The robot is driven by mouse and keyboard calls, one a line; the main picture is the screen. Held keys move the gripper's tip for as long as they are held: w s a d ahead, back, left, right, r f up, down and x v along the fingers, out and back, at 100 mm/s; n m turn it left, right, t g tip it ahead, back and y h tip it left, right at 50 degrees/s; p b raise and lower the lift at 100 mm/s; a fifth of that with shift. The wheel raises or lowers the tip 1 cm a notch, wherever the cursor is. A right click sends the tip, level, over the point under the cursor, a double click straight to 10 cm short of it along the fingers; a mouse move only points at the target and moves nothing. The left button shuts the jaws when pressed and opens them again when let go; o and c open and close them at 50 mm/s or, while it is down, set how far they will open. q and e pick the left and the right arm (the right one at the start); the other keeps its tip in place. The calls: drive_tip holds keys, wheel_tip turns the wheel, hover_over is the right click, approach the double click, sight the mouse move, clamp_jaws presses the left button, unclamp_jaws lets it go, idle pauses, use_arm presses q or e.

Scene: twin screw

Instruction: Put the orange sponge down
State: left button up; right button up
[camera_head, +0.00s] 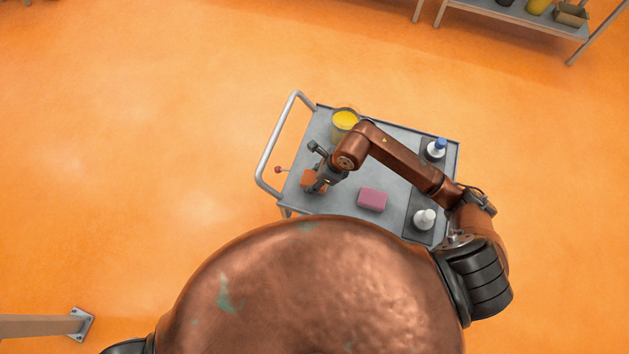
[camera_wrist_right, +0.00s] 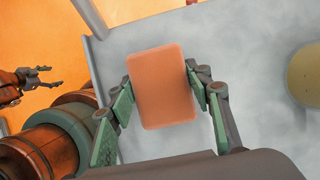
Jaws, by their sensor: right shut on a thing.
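The orange sponge (camera_head: 309,179) is over the left part of the grey cart top, partly covered by my right gripper (camera_head: 318,184) in the head view. In the right wrist view the sponge (camera_wrist_right: 162,88) sits between the two green-padded fingers of the right gripper (camera_wrist_right: 160,92), which is shut on it. I cannot tell whether the sponge touches the cart top. My left gripper (camera_wrist_right: 50,76) shows at the left edge of the right wrist view, over the orange floor, with its fingers apart and empty. It is not visible in the head view.
The grey cart (camera_head: 330,203) carries a pink block (camera_head: 372,200), a yellow-filled container (camera_head: 345,121), a blue-capped white bottle (camera_head: 437,149) and a white object (camera_head: 424,219) on a dark strip. A handle rail (camera_head: 277,140) runs along its left side. A shelf (camera_head: 520,17) stands at the top right.

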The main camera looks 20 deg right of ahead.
drive_tip(key=shift+f, duration=1.05)
drive_tip(key=o, duration=1)
drive_tip(key=shift+f, duration=0.1)
drive_tip(key=shift+s+d+r, duration=0.1)
drive_tip(key=shift+d+r, duration=0.05)
drive_tip(key=shift+r, duration=0.35)
drive_tip(key=v, duration=1.1)
drive_tip(key=shift+s+r, duration=0.1)
drive_tip(key=shift+r, duration=0.1)
